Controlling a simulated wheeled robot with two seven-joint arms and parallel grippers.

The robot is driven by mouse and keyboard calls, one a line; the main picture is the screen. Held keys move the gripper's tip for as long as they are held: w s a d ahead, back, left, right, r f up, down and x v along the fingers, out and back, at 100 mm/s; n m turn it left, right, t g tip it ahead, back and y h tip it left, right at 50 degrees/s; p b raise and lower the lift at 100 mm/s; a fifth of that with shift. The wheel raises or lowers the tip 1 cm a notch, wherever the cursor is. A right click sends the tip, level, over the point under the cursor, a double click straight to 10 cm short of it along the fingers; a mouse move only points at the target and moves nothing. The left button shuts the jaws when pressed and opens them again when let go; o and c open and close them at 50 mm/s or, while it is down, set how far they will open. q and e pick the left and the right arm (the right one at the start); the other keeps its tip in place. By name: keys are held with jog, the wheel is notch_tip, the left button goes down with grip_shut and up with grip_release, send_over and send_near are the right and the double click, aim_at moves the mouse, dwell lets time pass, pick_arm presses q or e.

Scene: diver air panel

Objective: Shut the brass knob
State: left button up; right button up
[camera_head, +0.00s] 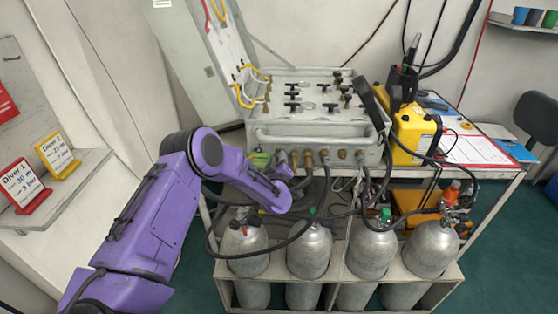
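The air panel (310,112) is a grey case with its lid raised, standing on a trolley. Several brass-coloured fittings (308,158) line its lower front edge; which of them is the brass knob I cannot tell at this size. My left arm is purple and reaches in from the left. Its gripper (284,172) is just below the left end of that row, close to the fittings. The fingers are too small and partly hidden by the wrist, so I cannot tell if they touch anything. My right gripper is not in view.
Several grey cylinders (310,250) stand in a rack below the panel, with black hoses looping in front. A yellow case (412,130) and a paper sheet (474,150) are right of the panel. A shelf with diver signs (22,184) is at left.

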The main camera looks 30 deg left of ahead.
pick_arm(q)
jog(key=shift+m, duration=0.3)
grip_shut()
jog(key=shift+m+b, duration=2.05)
jog(key=shift+m, duration=6.15)
jog(key=shift+g, duration=0.3)
jog(key=o, duration=0.7)
grip_release()
jog(key=shift+s, duration=0.1)
